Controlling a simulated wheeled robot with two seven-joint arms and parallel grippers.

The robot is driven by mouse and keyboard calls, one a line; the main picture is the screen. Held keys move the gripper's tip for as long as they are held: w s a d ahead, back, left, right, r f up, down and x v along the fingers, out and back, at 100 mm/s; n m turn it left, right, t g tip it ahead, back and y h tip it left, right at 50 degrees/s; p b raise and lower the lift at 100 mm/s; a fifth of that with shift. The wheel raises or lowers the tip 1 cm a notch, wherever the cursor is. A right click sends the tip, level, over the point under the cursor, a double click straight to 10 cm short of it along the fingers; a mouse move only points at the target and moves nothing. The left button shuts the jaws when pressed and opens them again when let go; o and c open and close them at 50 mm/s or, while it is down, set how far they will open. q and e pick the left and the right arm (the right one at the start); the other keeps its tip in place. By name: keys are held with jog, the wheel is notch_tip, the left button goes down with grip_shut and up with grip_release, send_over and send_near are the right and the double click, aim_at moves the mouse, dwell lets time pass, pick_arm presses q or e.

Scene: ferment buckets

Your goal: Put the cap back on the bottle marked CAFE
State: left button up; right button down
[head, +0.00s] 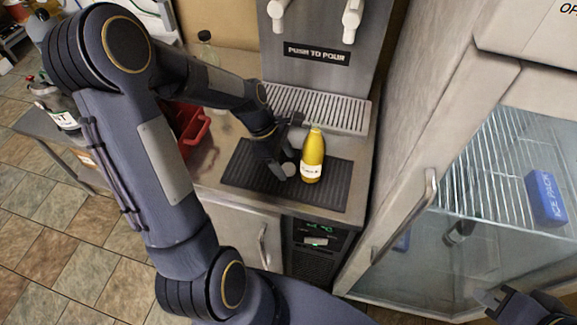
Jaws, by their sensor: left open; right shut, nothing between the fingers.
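A yellow bottle (313,158) stands upright on the black ribbed mat (245,172); it has a white label whose print is too small to read surely. Its narrow top is yellow, and I cannot tell whether a cap sits on it. A small pale round thing (289,169), possibly the cap, is just left of the bottle at my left gripper's fingertips. My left gripper (287,158) is open, low over the mat and close beside the bottle; my own arm partly hides that area. My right gripper (490,297) is shut and empty at the lower right, far from the bottle.
A steel dispenser with a "PUSH TO POUR" sign (317,53) and a slatted drip tray (330,108) stands behind the mat. A red bin (190,127) and a clear bottle (207,50) are at left. A glass-doored cooler with a blue ice pack (545,197) is at right.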

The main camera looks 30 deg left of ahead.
pick_arm(q)
jog(key=shift+d+f, duration=0.2)
jog(key=shift+f, duration=0.25)
jog(key=c, duration=1)
jog(key=shift+r, duration=0.1)
jog(key=shift+c, duration=0.2)
jog(key=shift+w+r, duration=0.1)
jog(key=shift+r, duration=0.45)
jog(key=s+d+r+b, duration=0.1)
jog(key=s+d+r, duration=0.6)
jog(key=s+r, duration=0.4)
jog(key=shift+s+d+r, duration=0.2)
jog(key=shift+s+r, duration=0.15)
jog(key=shift+s, duration=0.2)
